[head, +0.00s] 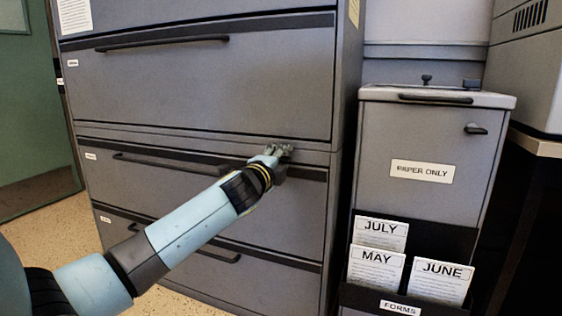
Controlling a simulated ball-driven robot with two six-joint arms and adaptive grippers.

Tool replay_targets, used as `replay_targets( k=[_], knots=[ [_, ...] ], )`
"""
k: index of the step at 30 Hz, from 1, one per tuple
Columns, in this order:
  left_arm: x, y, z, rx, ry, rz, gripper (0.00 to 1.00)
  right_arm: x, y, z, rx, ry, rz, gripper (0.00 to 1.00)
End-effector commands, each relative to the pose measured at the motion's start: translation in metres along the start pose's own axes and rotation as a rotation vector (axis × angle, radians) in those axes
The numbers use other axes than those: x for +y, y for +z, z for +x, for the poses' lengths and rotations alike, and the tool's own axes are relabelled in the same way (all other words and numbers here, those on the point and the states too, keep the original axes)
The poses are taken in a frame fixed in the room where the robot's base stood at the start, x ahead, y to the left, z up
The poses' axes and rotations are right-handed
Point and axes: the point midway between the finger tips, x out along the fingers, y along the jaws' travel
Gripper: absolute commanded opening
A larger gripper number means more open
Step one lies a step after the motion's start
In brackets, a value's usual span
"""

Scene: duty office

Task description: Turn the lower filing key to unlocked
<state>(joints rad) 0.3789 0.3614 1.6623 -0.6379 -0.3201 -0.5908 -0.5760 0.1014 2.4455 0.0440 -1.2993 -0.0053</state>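The grey filing cabinet (200,95) fills the middle of the head view, with wide drawers and dark bar handles. My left arm reaches in from the lower left, and my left gripper (280,152) is at the cabinet front, close to the seam between the upper and lower drawer units, toward the right side. The lower filing key is not visible; the gripper may cover it. The fingers are small and partly hidden by the wrist, so I cannot tell whether they are open or shut or touching anything. My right gripper is not in view.
A grey bin cabinet labelled "PAPER ONLY" (421,172) stands to the right, with a black rack of JULY, MAY and JUNE forms (376,268) on its front. A grey machine (527,60) sits on a table at the far right. A green door (35,110) is at left.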

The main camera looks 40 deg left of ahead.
Motion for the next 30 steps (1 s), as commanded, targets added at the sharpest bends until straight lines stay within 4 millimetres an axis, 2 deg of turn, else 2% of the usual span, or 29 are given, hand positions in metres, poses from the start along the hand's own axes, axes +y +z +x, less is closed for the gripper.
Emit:
replay_targets(
  k=[3,11,23,30],
  knots=[
    [0.0001,0.0000,-0.0003,0.000,0.000,0.000,0.32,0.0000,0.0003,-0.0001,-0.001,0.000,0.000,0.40],
    [0.0003,0.0000,-0.0005,0.000,0.001,0.000,0.00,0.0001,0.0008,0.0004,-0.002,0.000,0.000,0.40],
    [0.0011,0.0001,-0.0007,0.000,0.001,-0.018,0.00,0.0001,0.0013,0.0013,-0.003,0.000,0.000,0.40],
    [0.0021,0.0001,-0.0007,0.000,0.002,-0.124,0.00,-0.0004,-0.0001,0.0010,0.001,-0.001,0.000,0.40]
  ],
)
